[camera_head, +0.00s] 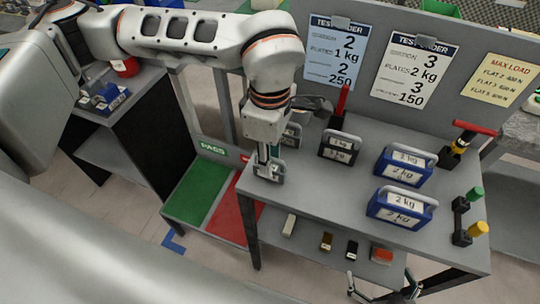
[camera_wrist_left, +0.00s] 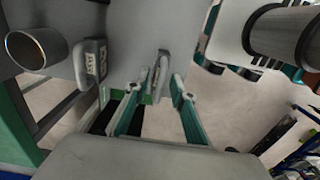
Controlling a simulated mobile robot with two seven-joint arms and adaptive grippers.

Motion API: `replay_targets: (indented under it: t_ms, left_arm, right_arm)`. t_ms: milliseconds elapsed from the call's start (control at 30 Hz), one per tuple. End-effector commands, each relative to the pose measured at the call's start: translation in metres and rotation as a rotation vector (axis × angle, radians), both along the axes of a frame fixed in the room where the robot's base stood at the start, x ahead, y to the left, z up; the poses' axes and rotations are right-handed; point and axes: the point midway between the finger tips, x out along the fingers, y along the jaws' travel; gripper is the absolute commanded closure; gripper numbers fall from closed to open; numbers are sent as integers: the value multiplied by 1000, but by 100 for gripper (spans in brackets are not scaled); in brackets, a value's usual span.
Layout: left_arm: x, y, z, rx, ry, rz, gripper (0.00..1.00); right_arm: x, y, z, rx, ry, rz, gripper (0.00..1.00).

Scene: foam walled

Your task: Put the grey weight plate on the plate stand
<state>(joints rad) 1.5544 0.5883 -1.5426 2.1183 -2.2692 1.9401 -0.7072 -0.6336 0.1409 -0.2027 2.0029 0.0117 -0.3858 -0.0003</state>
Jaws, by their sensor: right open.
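A grey weight plate (camera_head: 270,174) with a handle is at the left front edge of the grey table. My left gripper (camera_head: 266,158) points down over it. In the left wrist view the grey handle (camera_wrist_left: 161,74) lies between the two fingertips of my left gripper (camera_wrist_left: 159,84); whether they touch it is unclear. A dark stand with a red upright (camera_head: 340,105) is at the back of the table; I cannot tell whether it is the plate stand. My right gripper (camera_head: 382,286) is open and empty at the bottom edge of the head view.
A grey 1 kg weight (camera_head: 338,147) and two blue 2 kg weights (camera_head: 404,166) (camera_head: 401,206) stand on the table. Another grey weight (camera_head: 291,135) is behind my left gripper. Green and yellow knobbed pieces (camera_head: 468,216) are at the right edge. Small blocks (camera_head: 327,241) lie on the lower shelf.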

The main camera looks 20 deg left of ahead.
Motion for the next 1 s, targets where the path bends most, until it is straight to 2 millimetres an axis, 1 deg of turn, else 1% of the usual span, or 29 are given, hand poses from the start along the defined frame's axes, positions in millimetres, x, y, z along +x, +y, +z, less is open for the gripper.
replay_targets:
  t_ms: [233, 367, 467, 800, 900, 1000]
  left_arm:
    - [0, 0, 0, 0, 0, 0, 76]
    - [1, 0, 7, -1, -3, 0, 76]
    - [1, 0, 20, 0, -5, 0, 76]
    - [1, 0, 89, 0, -6, 1, 76]
    - [1, 0, 104, 0, -5, 0, 76]
    - [1, 0, 115, 0, -2, 1, 76]
  right_arm:
    - [0, 0, 1, 0, -1, 0, 0]
    - [1, 0, 3, 2, -4, -1, 0]
    - [1, 0, 4, 3, -5, -1, 0]
    - [-1, 1, 6, 6, 1, -2, 0]
    - [-2, 2, 5, 8, 4, -2, 0]
    - [-3, 2, 4, 9, 6, 0, 0]
